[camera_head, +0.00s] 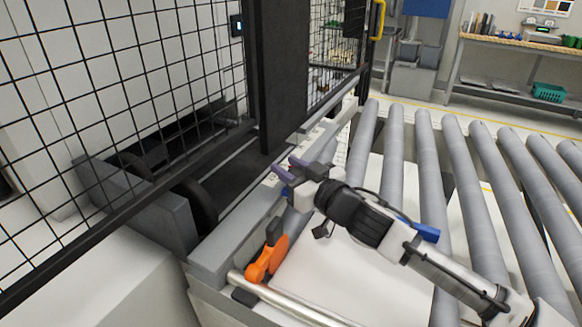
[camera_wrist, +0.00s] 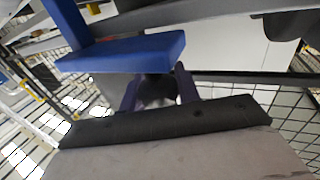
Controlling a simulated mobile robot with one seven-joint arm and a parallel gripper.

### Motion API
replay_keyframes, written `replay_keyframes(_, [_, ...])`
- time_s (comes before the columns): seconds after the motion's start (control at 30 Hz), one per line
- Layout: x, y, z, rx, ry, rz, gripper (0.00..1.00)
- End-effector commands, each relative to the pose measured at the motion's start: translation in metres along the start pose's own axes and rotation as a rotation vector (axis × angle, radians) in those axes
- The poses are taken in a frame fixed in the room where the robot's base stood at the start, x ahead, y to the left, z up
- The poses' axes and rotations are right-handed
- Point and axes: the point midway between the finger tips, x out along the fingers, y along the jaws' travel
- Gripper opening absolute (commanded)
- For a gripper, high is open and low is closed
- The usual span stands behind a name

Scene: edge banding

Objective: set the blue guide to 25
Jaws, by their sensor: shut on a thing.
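My gripper (camera_head: 286,170), with purple fingers, is at the side rail of the roller table, in the middle of the head view. The blue guide (camera_wrist: 135,54) shows large in the wrist view as a flat block with an upright arm at its left. My fingers (camera_wrist: 160,90) are at its near edge and are shut on it. I cannot read the guide's setting.
A white panel (camera_head: 325,280) lies below my arm, beside grey rollers (camera_head: 435,165). A black mesh fence (camera_head: 100,90) and a dark post (camera_head: 282,70) stand close behind the rail.

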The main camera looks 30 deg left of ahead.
Motion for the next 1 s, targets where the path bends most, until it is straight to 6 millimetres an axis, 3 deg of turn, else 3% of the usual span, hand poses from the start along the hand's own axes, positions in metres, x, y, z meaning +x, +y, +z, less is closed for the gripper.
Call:
replay_keyframes(0.5, [-0.0001,0.0002,-0.0005,0.0,0.001,0.001,0.0])
replay_keyframes(0.53, [-0.0001,0.0003,-0.0005,0.0,0.001,0.001,0.36])
replay_keyframes(0.67, [-0.0001,0.0003,-0.0005,0.0,0.001,0.001,0.53])
replay_keyframes(1.0, [-0.0028,0.0008,-0.0001,-0.001,0.001,0.002,0.53])
